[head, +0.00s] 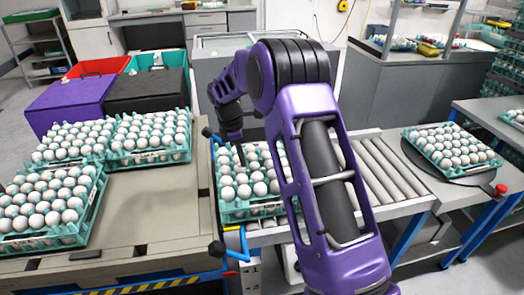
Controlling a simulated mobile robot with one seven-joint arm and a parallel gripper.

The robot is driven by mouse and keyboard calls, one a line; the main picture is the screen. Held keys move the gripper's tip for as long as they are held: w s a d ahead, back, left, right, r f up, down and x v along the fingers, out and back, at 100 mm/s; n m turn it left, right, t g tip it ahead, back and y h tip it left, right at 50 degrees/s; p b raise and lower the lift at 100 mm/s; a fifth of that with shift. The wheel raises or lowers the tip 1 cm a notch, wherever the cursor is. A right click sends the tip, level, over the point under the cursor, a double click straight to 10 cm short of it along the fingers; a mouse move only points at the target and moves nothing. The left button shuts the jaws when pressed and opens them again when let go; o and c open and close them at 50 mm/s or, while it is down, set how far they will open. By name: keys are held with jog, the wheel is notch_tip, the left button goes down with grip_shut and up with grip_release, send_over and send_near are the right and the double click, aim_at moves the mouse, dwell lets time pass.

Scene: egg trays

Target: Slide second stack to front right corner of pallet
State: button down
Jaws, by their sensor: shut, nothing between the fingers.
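The pallet (150,215) is a beige platform at the left. Egg trays stand on it: one at back left (38,164), one at back right (150,157) and one at front left (88,212). The pallet's front right area is bare. Another teal egg tray (240,209), full of white eggs, stands at the left end of the roller conveyor, just right of the pallet. My gripper (240,160) is shut and points down at this tray's back left part. Whether it touches the tray or eggs cannot be told. My arm hides the tray's right side.
The roller conveyor (385,175) runs right to a dark round plate (465,178) bearing another egg tray (450,165). Blue-tipped guide bars (216,249) stand between pallet and conveyor. Purple (70,100) and black (146,90) boxes stand behind the pallet.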

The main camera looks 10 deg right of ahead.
jog(key=d, duration=1.2)
jog(key=shift+f, duration=0.45)
jog(key=shift+s+a+f, duration=0.1)
jog(key=shift+f, duration=0.25)
